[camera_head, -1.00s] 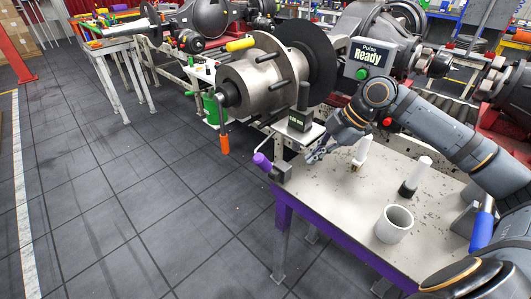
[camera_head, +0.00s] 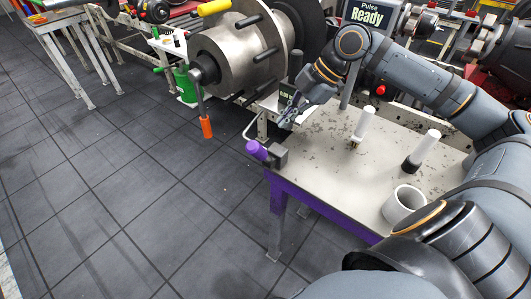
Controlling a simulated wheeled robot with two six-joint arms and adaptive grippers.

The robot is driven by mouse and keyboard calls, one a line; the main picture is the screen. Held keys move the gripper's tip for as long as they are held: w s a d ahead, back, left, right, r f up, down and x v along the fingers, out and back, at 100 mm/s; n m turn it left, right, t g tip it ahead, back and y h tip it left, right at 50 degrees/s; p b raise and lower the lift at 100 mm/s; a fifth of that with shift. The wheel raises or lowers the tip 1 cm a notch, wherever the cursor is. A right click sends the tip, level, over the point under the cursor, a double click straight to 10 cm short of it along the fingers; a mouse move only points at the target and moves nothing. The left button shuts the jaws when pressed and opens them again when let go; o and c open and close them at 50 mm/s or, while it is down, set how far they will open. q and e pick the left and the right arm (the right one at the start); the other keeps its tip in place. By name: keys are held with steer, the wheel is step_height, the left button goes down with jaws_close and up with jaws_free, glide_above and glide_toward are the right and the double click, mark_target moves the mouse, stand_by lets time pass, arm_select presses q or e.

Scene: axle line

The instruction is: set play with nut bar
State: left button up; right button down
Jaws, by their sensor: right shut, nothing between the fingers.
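The nut bar (camera_head: 203,108), a dark bar with an orange grip, hangs almost straight down from the nut at the hub's near end. The hub (camera_head: 236,62) is a large metal drum with dark studs, in front of a dark disc. My right gripper (camera_head: 287,120) is shut and empty. It is at the left back of the work table, in front of a small gauge (camera_head: 287,95) with a display too small to read. It is well to the right of the nut bar and apart from it. My left gripper is out of view.
The work table (camera_head: 335,170) carries a white-and-dark cylinder (camera_head: 422,150), a slim white piece (camera_head: 363,125) and a white cup (camera_head: 403,203). A purple-knobbed part (camera_head: 258,151) sticks out at its left corner. A box (camera_head: 371,14) reads "Pulse Ready".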

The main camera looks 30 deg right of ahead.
mark_target(266, 151)
steer(key=a, duration=0.1)
steer(key=s+a+f, duration=0.1)
steer(key=a+f, duration=0.1)
steer(key=a, duration=0.1)
steer(key=shift+s+f, duration=0.25)
steer(key=shift+s, duration=0.15)
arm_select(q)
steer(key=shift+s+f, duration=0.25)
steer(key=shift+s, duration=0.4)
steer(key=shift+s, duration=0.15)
arm_select(e)
steer(key=shift+a, duration=0.1)
arm_select(q)
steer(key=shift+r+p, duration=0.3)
steer(key=shift+p, duration=0.1)
arm_select(e)
steer(key=shift+s+a+f, duration=0.15)
steer(key=shift+a+f, duration=0.1)
steer(key=shift+a, duration=0.05)
